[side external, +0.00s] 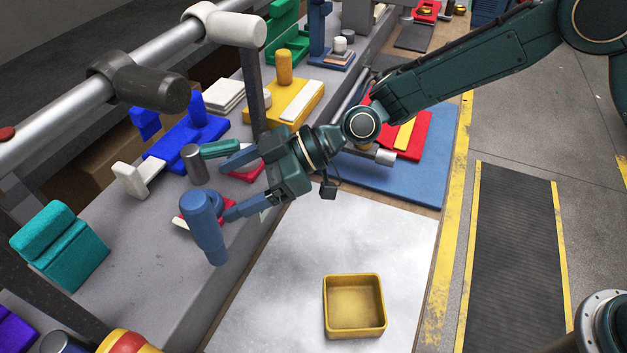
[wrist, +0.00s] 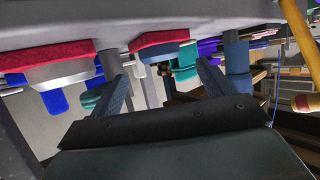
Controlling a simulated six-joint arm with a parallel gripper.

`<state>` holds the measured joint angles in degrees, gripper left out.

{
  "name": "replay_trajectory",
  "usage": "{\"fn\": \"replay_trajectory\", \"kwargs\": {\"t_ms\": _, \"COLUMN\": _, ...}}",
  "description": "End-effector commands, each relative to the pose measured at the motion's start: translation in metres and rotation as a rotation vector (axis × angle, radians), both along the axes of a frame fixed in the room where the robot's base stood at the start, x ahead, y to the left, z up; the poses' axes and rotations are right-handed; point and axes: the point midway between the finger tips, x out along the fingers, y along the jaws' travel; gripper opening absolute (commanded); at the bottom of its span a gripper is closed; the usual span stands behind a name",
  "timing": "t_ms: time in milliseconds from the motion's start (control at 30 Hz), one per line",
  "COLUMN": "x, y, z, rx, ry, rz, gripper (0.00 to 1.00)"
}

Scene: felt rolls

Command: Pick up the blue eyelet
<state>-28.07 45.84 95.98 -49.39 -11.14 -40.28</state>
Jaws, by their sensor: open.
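A steel-blue rounded upright piece (side external: 206,230) stands at the front edge of the grey bench, just left of my gripper's lower finger. It may be the blue eyelet, but I see no hole in it. A similar blue piece (wrist: 237,62) shows right of the right finger in the wrist view. My gripper (side external: 225,192) is open above the bench, its two fingers wide apart and pointing left. In the wrist view the space between the fingers (wrist: 162,72) holds nothing gripped. A bright blue block assembly (side external: 190,136) lies farther back.
A grey cylinder (side external: 193,164) and teal roll (side external: 220,148) stand close to the fingers. A small red piece (side external: 246,174) lies behind my gripper. A yellow tray (side external: 354,330) sits on the pale sheet (side external: 290,275), otherwise clear. A metal rail (side external: 50,125) runs above the bench.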

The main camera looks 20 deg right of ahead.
Motion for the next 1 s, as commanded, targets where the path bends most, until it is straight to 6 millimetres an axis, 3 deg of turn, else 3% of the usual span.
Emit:
{"fn": "replay_trajectory", "kwargs": {"t_ms": 400, "x": 0.005, "y": 0.039, "z": -0.018, "rx": -0.001, "ry": 0.001, "rz": 0.0, "gripper": 0.8}}
{"fn": "replay_trajectory", "kwargs": {"t_ms": 1000, "x": 0.005, "y": 0.043, "z": -0.019, "rx": 0.0, "ry": 0.001, "rz": -0.003, "gripper": 0.8}}
